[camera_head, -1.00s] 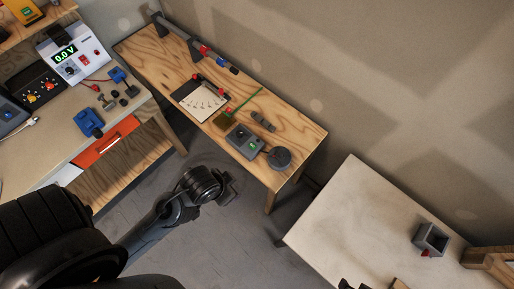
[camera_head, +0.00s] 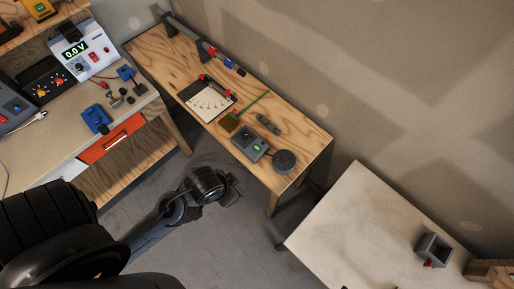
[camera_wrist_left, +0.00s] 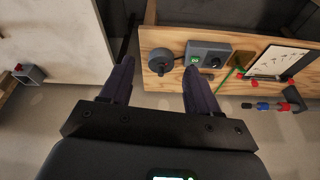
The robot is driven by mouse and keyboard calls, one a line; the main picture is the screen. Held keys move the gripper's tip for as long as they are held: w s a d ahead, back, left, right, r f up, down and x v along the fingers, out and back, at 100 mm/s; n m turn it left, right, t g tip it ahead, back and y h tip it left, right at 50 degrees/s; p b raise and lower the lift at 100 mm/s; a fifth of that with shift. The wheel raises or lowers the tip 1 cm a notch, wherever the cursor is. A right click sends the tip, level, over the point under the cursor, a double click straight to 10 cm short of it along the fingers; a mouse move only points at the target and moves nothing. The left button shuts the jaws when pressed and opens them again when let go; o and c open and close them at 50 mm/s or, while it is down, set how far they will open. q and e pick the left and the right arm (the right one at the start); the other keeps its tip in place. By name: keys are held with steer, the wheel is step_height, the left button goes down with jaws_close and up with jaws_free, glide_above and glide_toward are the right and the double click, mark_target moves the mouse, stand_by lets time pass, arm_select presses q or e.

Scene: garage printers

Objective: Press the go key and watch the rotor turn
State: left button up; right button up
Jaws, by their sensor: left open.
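A grey control box (camera_head: 245,141) with a lit green key (camera_head: 257,148) sits on the wooden bench. In the left wrist view the box (camera_wrist_left: 210,51) and green key (camera_wrist_left: 195,58) show near the top. A dark round rotor unit (camera_head: 284,161) stands beside the box toward the bench's near right end; it also shows in the left wrist view (camera_wrist_left: 162,62). My left gripper (camera_head: 234,190) is off the bench's front edge, apart from the box. Its two fingers (camera_wrist_left: 157,75) are open and empty. My right gripper is not in view.
The wooden bench (camera_head: 310,143) also holds a dial meter (camera_head: 207,103), a green-brown block (camera_head: 229,122), a dark connector (camera_head: 268,123) and a rail with clamps. A pale table (camera_head: 350,220) with a grey open box (camera_head: 434,249) stands right. A workbench with a power supply (camera_head: 82,50) stands left.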

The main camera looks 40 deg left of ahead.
arm_select(q)
jaws_close()
stand_by(1.7)
